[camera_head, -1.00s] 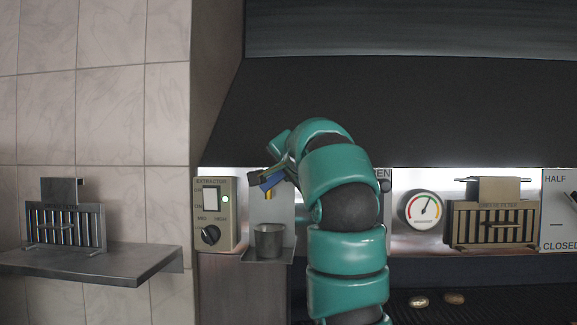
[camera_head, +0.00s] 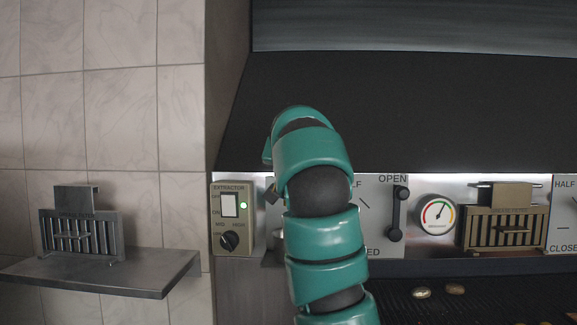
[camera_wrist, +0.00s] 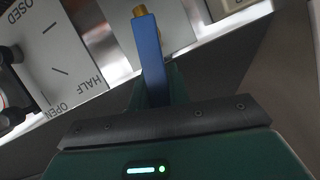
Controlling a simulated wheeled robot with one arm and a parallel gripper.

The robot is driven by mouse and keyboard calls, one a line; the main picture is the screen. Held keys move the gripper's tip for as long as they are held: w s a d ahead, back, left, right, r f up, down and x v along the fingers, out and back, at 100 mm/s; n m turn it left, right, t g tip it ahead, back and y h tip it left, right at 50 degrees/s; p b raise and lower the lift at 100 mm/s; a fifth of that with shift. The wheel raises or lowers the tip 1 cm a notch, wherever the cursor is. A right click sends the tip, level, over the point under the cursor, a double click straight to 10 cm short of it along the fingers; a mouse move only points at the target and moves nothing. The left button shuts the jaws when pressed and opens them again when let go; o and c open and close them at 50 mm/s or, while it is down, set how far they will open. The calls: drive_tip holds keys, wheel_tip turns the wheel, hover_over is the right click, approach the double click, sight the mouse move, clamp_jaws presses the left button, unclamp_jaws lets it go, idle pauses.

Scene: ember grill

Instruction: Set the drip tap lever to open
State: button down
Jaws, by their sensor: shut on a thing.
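In the wrist view, a blue bar with a brass end (camera_wrist: 150,45) stands straight out from my gripper (camera_wrist: 153,88). It looks like the drip tap lever. My gripper is shut on it, though the fingers are mostly hidden. The brass end points toward the bright metal wall panel. In the head view my own teal arm covers the gripper, the tap and the lever. I cannot read the lever's setting.
Right of my arm is a white OPEN/CLOSED plate with a black lever (camera_head: 398,215), then a round gauge (camera_head: 437,215) and a slotted brown box (camera_head: 505,228). The extractor switch box (camera_head: 232,218) is close on the left. A shelf (camera_head: 110,270) holds a slotted grey box (camera_head: 80,230).

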drive_tip(key=shift+a+n, duration=0.15)
drive_tip(key=shift+n, duration=0.15)
idle(0.4)
drive_tip(key=c, duration=1.3)
unclamp_jaws()
drive_tip(key=v, duration=0.7)
drive_tip(key=shift+s+a+r+p, duration=0.1)
drive_tip(key=shift+s+a+p, duration=0.05)
drive_tip(key=shift+a+p, duration=0.15)
